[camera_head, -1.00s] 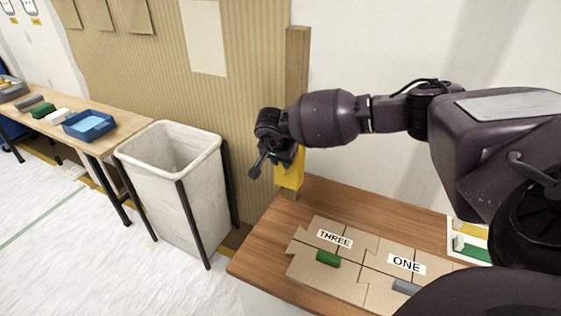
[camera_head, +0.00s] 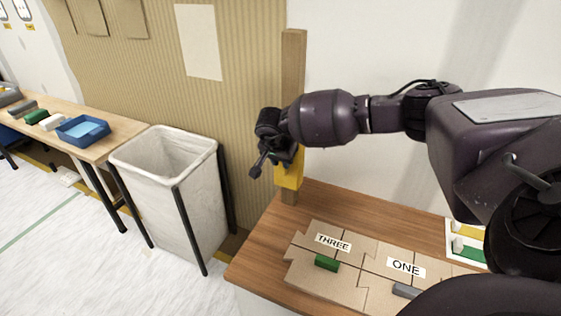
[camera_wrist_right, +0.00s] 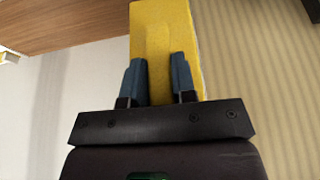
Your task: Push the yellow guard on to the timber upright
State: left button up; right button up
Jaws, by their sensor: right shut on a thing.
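The timber upright (camera_head: 293,62) stands at the back left of the wooden table, against the wall. The yellow guard (camera_head: 289,174) is at the upright's lower part, a little above the table top, with bare timber showing below it. My right gripper (camera_head: 281,158) is at the guard, its fingers mostly hidden by the wrist in the head view. In the right wrist view, the gripper's two blue fingers (camera_wrist_right: 158,80) are shut on a raised rib of the yellow guard (camera_wrist_right: 165,25). How far the guard sits around the timber is hidden. My left gripper is not in view.
The wooden table (camera_head: 262,240) holds cardboard pieces (camera_head: 350,278) labelled THREE and ONE, with a green block (camera_head: 327,263) and a grey block. A white bin (camera_head: 170,200) stands left of the table; a bench with a blue tray (camera_head: 82,129) lies beyond.

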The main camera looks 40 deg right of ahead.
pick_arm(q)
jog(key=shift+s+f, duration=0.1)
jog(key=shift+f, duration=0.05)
pick_arm(e)
jog(key=shift+w+d, duration=0.1)
jog(key=shift+d, duration=0.05)
jog(key=o, duration=1.4)
jog(key=shift+f, duration=0.1)
jog(key=shift+s+a+p, duration=0.2)
jog(key=shift+a, duration=0.3)
jog(key=shift+s+a+p, duration=0.15)
jog(key=shift+s+a, duration=0.05)
jog(key=shift+a, duration=0.25)
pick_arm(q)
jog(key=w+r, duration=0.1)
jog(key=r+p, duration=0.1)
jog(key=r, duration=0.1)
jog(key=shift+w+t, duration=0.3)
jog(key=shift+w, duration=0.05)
pick_arm(e)
jog(key=a, duration=0.1)
jog(key=s+a, duration=0.1)
jog(key=a, duration=0.1)
jog(key=s+a, duration=0.1)
jog(key=shift+a, duration=0.25)
jog(key=shift+a, duration=0.1)
